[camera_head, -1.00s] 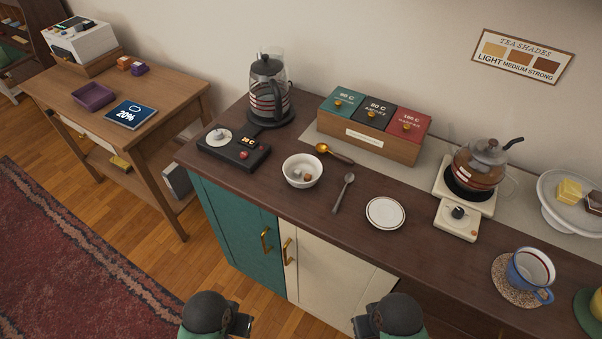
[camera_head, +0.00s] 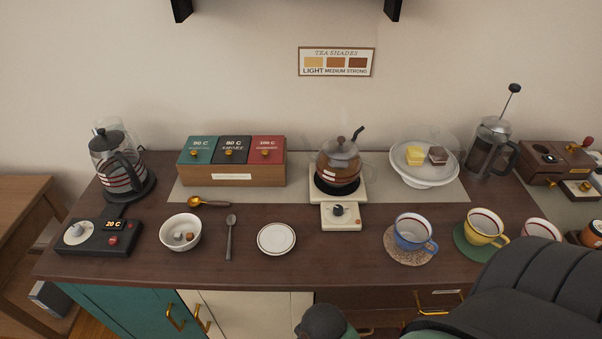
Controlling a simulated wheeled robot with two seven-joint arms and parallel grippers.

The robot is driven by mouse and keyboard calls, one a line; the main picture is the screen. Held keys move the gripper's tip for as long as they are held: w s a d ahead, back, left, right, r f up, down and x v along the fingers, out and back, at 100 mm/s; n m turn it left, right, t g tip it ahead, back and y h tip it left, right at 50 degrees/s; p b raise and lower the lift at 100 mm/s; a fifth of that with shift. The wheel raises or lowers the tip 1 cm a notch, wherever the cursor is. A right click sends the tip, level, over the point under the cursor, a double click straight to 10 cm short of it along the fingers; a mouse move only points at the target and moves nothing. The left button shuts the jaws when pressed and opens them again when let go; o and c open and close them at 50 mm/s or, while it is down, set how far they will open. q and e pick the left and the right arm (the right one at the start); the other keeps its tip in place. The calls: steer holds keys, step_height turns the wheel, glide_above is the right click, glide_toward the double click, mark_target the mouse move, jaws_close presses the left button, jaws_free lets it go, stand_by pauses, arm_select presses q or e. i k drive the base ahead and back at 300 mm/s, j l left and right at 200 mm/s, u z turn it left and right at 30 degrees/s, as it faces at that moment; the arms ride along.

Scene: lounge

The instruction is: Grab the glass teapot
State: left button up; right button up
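The glass teapot (camera_head: 338,168) stands upright on a cream warmer (camera_head: 341,216) near the middle of the counter. Neither of my grippers shows; only dark and teal parts of my arms appear along the bottom edge, well short of the teapot.
A tea box (camera_head: 232,174) stands left of the teapot and a cake stand (camera_head: 424,179) close on its right. A saucer (camera_head: 276,239), a blue cup (camera_head: 413,232) and a white bowl (camera_head: 180,232) are in front. A French press (camera_head: 489,150) stands at right.

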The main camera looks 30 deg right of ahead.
mark_target(336, 174)
steer(key=k+z, duration=1)
